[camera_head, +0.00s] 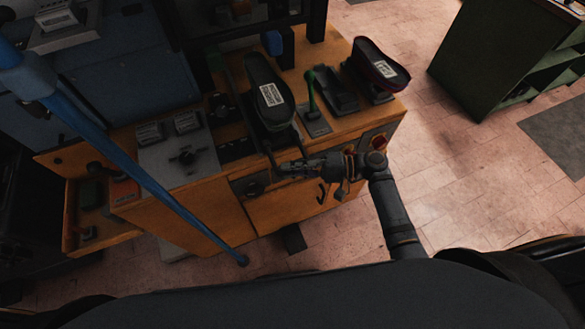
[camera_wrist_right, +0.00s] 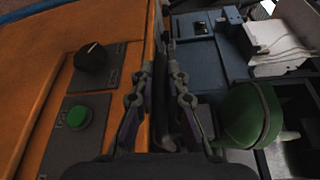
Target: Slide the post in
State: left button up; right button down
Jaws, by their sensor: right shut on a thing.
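A post with a black shoe-shaped top and a white label (camera_head: 269,98) stands on the orange bench of the press. A dark handle (camera_wrist_right: 167,112) at its front reaches down to my right gripper (camera_head: 282,168). My right gripper, which also shows in the right wrist view (camera_wrist_right: 162,118), is shut on this dark handle at the bench's front edge. The fingers hide part of the handle. A second, similar post (camera_head: 381,68) with a reddish rim stands to the right. My left gripper is out of view.
A green-topped lever (camera_head: 312,95) stands between the two posts. The front panel carries a black knob (camera_wrist_right: 93,58) and a green button (camera_wrist_right: 78,118). A blue bar (camera_head: 150,180) slants across the left. Clear floor (camera_head: 450,160) lies right, before a green cabinet (camera_head: 500,50).

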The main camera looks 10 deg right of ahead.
jog(key=w+b, duration=0.1)
jog(key=w, duration=0.1)
jog(key=w+a+b, duration=0.1)
jog(key=w+b, duration=0.1)
jog(key=w, duration=0.1)
jog(key=w+a+b, duration=0.1)
jog(key=w, duration=0.1)
jog(key=shift+w+f+b, duration=0.25)
jog(key=shift+w+b, duration=0.1)
jog(key=shift+w, duration=0.05)
jog(key=shift+w+r, duration=0.1)
jog(key=shift+w, duration=0.05)
jog(key=shift+r, duration=0.1)
jog(key=c, duration=1.4)
grip_release()
jog(key=shift+o, duration=0.2)
jog(key=shift+d, duration=0.1)
send_near(270, 147)
jog(key=d, duration=0.5)
jog(key=shift+s+d+r, duration=0.15)
jog(key=shift+s, duration=0.15)
